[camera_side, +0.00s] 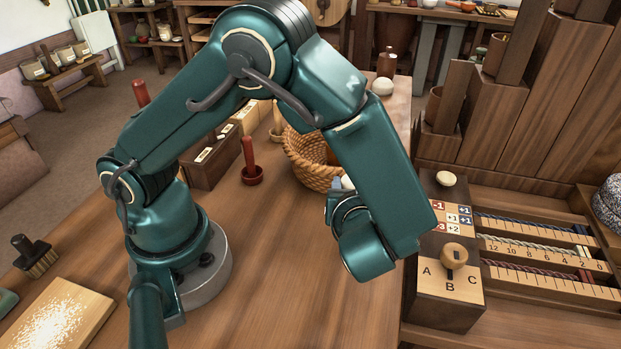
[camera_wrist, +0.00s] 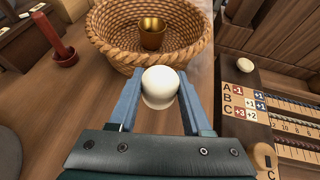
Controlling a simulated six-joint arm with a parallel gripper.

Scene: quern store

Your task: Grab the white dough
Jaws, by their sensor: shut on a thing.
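The white dough (camera_wrist: 160,92) is a smooth round ball in the wrist view, held between the two blue fingers of my gripper (camera_wrist: 160,80). My gripper is shut on it. In the side view my arm hides most of the gripper, and only a small part of the dough (camera_side: 347,182) shows beside a blue fingertip. The dough is just on the near side of a wicker basket. I cannot tell its height above the table.
The wicker basket (camera_wrist: 113,55) holds a gold cup (camera_wrist: 152,37). A red-handled stand (camera_side: 250,165) is left of it. A wooden box with lettered and numbered tiles (camera_side: 450,292) stands right. Another pale ball (camera_side: 382,87) is at the table's far end. The front tabletop (camera_side: 290,290) is clear.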

